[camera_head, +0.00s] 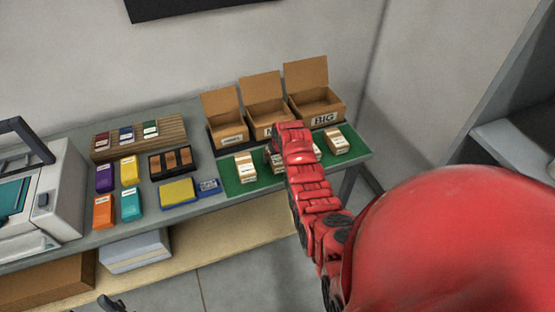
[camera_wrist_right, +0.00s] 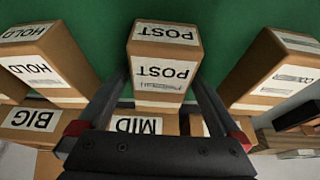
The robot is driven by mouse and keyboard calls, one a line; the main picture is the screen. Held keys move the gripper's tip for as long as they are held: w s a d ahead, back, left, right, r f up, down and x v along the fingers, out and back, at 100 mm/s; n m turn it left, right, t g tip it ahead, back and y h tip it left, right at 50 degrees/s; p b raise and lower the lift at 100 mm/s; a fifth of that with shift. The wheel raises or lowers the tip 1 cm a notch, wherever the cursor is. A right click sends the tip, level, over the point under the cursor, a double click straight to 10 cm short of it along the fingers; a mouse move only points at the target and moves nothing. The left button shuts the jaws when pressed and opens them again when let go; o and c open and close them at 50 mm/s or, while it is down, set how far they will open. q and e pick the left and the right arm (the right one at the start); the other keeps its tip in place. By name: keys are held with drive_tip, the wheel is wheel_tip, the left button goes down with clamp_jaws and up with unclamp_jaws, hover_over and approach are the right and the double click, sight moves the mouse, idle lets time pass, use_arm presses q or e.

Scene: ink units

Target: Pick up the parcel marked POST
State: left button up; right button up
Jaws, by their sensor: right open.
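The parcel marked POST (camera_wrist_right: 165,62) is a brown box with white labels, in the middle of the right wrist view on the green mat (camera_head: 235,185). The two dark fingers of my right gripper (camera_wrist_right: 162,88) are open and reach along its two sides; I cannot tell if they touch it. In the head view my red right arm hides this gripper and part of the parcel row, so I cannot tell which parcel there is POST.
Parcel HOLD (camera_wrist_right: 50,65) and another labelled parcel (camera_wrist_right: 275,70) flank POST, with gaps. Open cartons stand behind, including BIG (camera_head: 316,105) and MID (camera_wrist_right: 140,126). Left of the mat are a yellow pad (camera_head: 177,191), colored packs (camera_head: 131,205) and a grey machine (camera_head: 50,190).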

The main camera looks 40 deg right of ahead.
drive_tip(key=shift+f, duration=0.1)
idle(0.3)
drive_tip(key=c, duration=1.5)
